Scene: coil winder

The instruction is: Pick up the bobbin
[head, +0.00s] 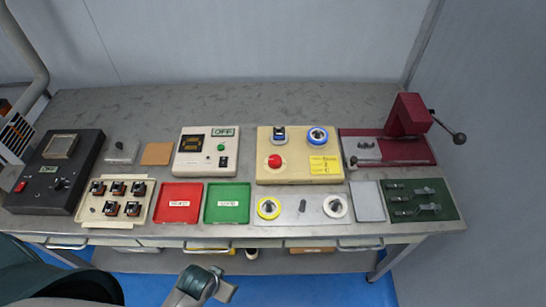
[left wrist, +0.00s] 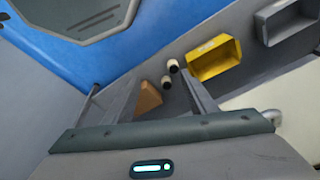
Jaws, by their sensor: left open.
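Several round parts could be the bobbin, and I cannot tell which is meant. On the grey plate in the head view lie a yellow-rimmed spool (head: 269,208) and a white spool (head: 335,207). A blue-rimmed spool (head: 318,137) is on the cream machine (head: 264,171). In the left wrist view, two small black-and-cream cylinders (left wrist: 173,66) stand on the lower shelf, beyond the fingers. My left gripper (left wrist: 142,82) is open, with nothing between its fingers. In the head view only part of my left arm shows clearly, below the table's front edge. My right gripper is not in view.
In the left wrist view, a yellow bin (left wrist: 214,60), a grey bin (left wrist: 286,20) and a tan block (left wrist: 148,97) are near the cylinders. On the table are red (head: 178,216) and green (head: 227,215) trays and a maroon lever press (head: 407,117). The table's back strip is clear.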

